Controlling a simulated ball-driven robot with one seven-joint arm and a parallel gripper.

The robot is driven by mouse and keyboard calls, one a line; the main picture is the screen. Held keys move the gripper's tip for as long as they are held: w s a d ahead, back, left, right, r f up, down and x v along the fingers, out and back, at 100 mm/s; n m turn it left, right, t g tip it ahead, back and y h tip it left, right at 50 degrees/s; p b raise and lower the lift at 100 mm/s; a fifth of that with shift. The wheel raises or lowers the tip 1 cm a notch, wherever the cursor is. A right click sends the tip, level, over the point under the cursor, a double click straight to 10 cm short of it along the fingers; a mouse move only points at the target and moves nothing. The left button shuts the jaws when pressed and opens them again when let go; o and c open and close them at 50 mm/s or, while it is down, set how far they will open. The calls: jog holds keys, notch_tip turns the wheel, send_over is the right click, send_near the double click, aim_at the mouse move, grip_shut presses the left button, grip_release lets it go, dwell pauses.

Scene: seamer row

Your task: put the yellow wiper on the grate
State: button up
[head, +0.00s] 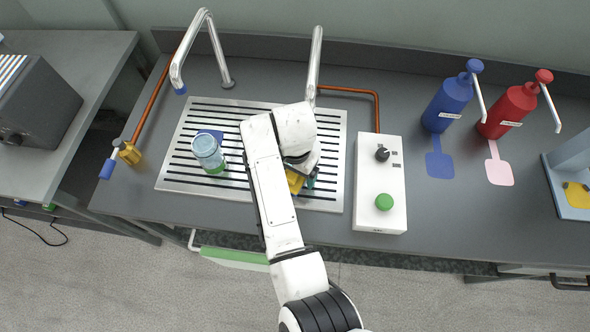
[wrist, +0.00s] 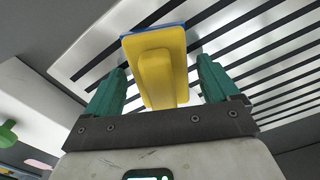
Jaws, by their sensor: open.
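The yellow wiper (wrist: 160,72), with a blue edge at its far end, lies on the slotted metal grate (wrist: 235,28) in the wrist view. My gripper (wrist: 163,68) is open, with one green finger on each side of the wiper and a gap showing at both sides. In the head view only a yellow part of the wiper (head: 294,183) shows beside my arm, over the right half of the grate (head: 176,176). My gripper (head: 303,182) is mostly hidden there by my arm.
A clear jar with green contents (head: 208,153) stands on the grate's left half, by a blue patch. A white control box (head: 380,184) with a black knob and green button is close on the right. Two metal spouts (head: 190,50) (head: 314,65) rise behind. Blue (head: 446,105) and red (head: 508,110) pump bottles stand farther right.

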notch_tip(320, 180, up, 12)
jog(key=shift+r+b, duration=0.2)
jog(key=shift+b, duration=0.2)
dwell(1.7)
